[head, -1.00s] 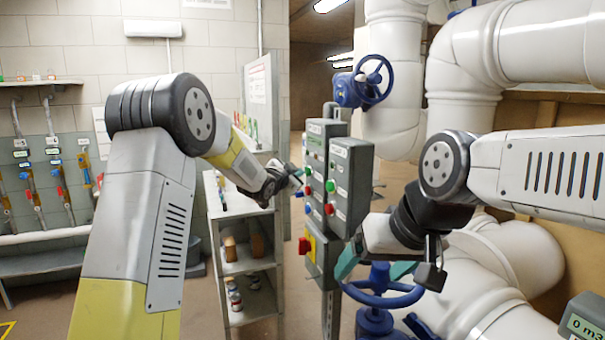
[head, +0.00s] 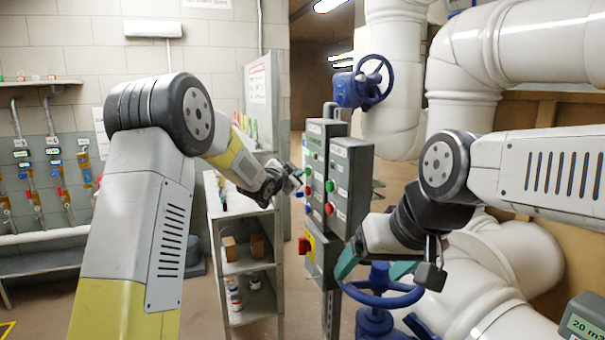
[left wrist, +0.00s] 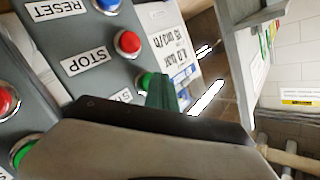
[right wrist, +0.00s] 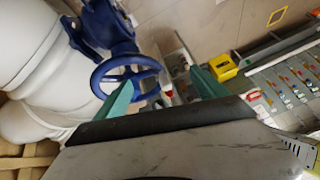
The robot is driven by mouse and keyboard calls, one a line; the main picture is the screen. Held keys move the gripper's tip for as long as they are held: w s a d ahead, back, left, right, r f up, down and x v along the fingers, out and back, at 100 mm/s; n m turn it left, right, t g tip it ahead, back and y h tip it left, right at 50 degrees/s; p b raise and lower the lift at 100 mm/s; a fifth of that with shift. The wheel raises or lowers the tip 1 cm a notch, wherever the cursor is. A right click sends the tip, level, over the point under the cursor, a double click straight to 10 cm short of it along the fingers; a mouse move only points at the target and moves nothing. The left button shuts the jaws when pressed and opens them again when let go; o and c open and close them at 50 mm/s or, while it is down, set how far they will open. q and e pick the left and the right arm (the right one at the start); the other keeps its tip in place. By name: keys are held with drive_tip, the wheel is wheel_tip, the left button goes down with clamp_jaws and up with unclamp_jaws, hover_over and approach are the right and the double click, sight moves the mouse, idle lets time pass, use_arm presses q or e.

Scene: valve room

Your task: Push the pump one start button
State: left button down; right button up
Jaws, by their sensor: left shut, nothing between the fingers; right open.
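A grey control box (head: 316,158) stands at the middle of the head view, with a second box (head: 352,178) beside it. In the left wrist view, one column has a blue RESET button (left wrist: 108,4), a red STOP button (left wrist: 128,42) and a green button (left wrist: 146,80) whose START label is partly covered. My left gripper (head: 298,178) is shut and empty in front of the first box. Its green fingertips (left wrist: 163,92) partly overlap the green button; contact cannot be told. My right gripper (right wrist: 160,85) is open and empty, beside the second box in the head view (head: 378,266).
A blue handwheel (head: 382,290) stands below my right gripper, near large white pipes (head: 520,255). A shelf rack (head: 245,265) is left of the boxes. A display (head: 583,328) at lower right reads about 20 m3. A red switch on yellow (head: 307,246) sits below the buttons.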

use_arm(q)
drive_tip(key=shift+s+a, duration=0.15)
drive_tip(key=shift+a, duration=0.3)
drive_tip(key=shift+s+a, duration=0.25)
drive_tip(key=shift+a, duration=0.55)
drive_tip(key=shift+s+a, duration=0.3)
drive_tip(key=shift+a, duration=0.5)
drive_tip(key=shift+s+a, duration=0.25)
drive_tip(key=shift+a, duration=0.55)
drive_tip(key=s+a+r+n+g+y, duration=0.1)
drive_tip(key=s+a+r+n+y, duration=0.2)
drive_tip(key=s+a, duration=0.45)
drive_tip(key=s+a+r+n+g+y, duration=0.2)
drive_tip(key=s+a+n, duration=0.2)
drive_tip(key=s, duration=0.6)
drive_tip(key=s+f+n+g, duration=0.2)
drive_tip(key=s+f, duration=0.1)
drive_tip(key=s, duration=1.1)
drive_tip(key=s+a+f+n+g, duration=0.1)
drive_tip(key=s+f+n+g, duration=0.2)
drive_tip(key=s, duration=1.1)
drive_tip(key=shift+s+f, duration=0.15)
drive_tip(key=shift+f, duration=0.6)
